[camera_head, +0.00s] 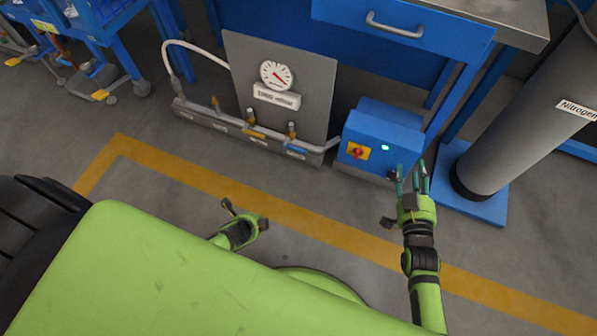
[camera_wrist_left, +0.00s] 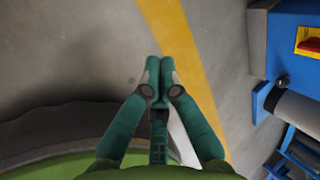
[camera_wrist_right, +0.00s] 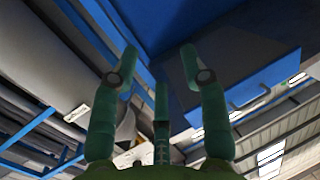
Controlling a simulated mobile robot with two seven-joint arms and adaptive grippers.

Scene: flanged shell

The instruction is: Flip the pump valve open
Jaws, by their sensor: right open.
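A pipe manifold (camera_head: 270,138) runs low along the foot of a grey gauge panel (camera_head: 300,75). It carries several valves with brass stems, one of them at its right part (camera_head: 291,130). Their small labels are unreadable, so I cannot tell which is the pump valve. A blue pump box (camera_head: 375,130) stands at the manifold's right end. My right gripper (camera_head: 411,172) is open and empty, in front of the box's right side, apart from the valves.
The box has a red and yellow switch (camera_head: 358,151) and a lit green lamp (camera_head: 385,147). A grey nitrogen cylinder (camera_head: 510,125) stands on a blue base at the right. A blue workbench (camera_head: 400,30) is behind. Floor before the manifold is clear, with a yellow line (camera_head: 200,178).

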